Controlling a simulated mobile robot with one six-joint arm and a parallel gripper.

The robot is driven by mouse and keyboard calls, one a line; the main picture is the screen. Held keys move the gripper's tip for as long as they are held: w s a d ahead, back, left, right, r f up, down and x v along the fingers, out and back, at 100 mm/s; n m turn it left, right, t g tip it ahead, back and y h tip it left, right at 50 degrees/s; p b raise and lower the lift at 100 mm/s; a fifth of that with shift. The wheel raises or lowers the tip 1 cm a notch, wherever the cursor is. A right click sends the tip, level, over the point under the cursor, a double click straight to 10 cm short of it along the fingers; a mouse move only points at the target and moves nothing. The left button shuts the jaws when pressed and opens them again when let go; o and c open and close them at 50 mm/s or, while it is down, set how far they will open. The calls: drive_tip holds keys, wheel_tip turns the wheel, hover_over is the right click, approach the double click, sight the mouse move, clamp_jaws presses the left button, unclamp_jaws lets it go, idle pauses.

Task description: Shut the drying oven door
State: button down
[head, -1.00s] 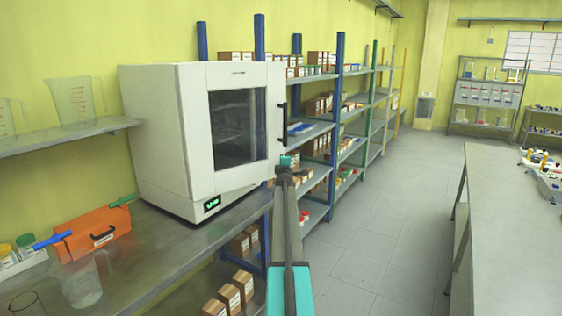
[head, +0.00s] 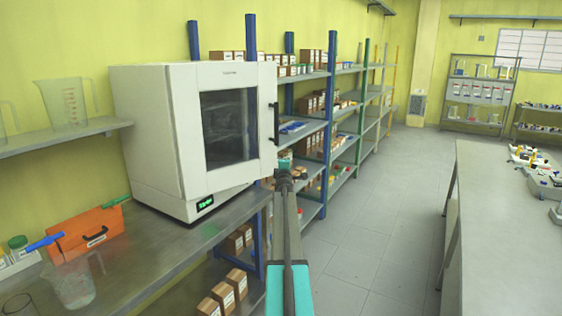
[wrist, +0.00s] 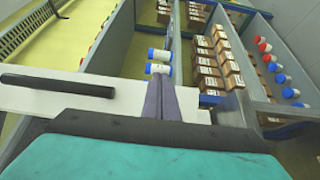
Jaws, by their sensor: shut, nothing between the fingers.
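The white drying oven (head: 140,140) stands on the metal bench at the left. Its door (head: 185,130), with a dark window, is ajar; its right edge stands out past the oven body. The black handle (head: 275,123) is on that edge. In the wrist view, the door's white edge (wrist: 115,98) and handle (wrist: 57,85) lie left of the fingers. My gripper (wrist: 160,90) is shut and empty, its fingers beside the door's free edge; I cannot tell if they touch it. In the head view, my gripper (head: 284,162) is near the door's lower right corner, fingertips hardly visible.
Shelves (head: 345,72) with boxes and bottles stand behind the door. An orange case (head: 85,232) and a clear jug (head: 72,285) are on the bench (head: 175,250). The aisle floor (head: 375,230) is clear, with a grey table (head: 500,230) at the right.

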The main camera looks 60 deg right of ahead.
drive_tip(key=s+a+p, duration=0.2)
drive_tip(key=s+p, duration=0.1)
drive_tip(key=s, duration=0.4)
drive_tip(key=shift+s+a, duration=0.3)
drive_tip(key=shift+s, duration=0.1)
